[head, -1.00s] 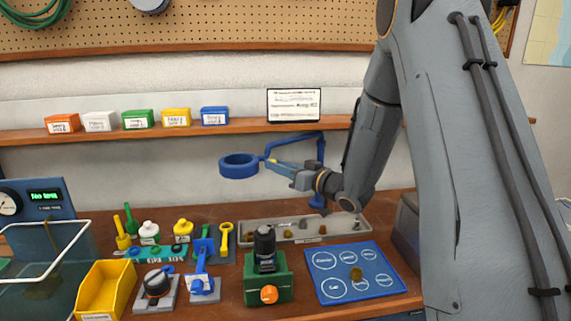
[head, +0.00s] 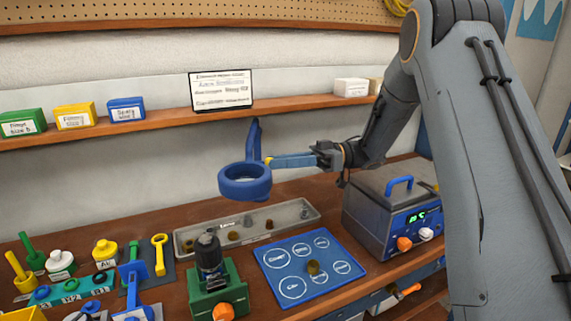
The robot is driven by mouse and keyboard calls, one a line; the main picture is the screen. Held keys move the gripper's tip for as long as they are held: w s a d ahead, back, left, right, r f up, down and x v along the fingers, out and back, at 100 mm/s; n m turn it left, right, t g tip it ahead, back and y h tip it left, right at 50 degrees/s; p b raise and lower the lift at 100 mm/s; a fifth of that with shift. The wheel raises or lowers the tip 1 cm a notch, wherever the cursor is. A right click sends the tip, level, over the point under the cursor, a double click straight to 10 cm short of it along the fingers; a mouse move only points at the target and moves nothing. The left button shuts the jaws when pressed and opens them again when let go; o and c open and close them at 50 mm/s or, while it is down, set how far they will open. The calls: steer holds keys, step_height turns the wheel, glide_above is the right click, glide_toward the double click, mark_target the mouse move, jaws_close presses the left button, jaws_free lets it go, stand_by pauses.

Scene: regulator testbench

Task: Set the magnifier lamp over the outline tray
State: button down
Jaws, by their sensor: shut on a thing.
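The magnifier lamp (head: 245,190) is a blue ring on a blue jointed arm, raised above the back of the bench. The outline tray (head: 268,257) is a flat blue panel with white circle outlines and one small brownish piece on it. In the picture the ring hangs up and to the left of this tray, in front of the wall. My gripper (head: 268,161) reaches in from the right and is shut on the lamp beside its ring, at a small yellow part. The exact grip is too small to make out.
A grey tray (head: 183,245) with small parts lies behind the outline tray. A green fixture (head: 216,296) with a black top stands left of it. A grey box with a blue handle (head: 399,187) stands to the right. A shelf (head: 165,122) with a sign runs behind.

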steer(key=shift+w+d+r+g, duration=0.15)
steer(key=shift+d+g, duration=0.15)
steer(key=c, duration=1.5)
jaws_free()
step_height(320, 180, up, 10)
steer(key=b, duration=0.2)
steer(key=shift+b, duration=0.4)
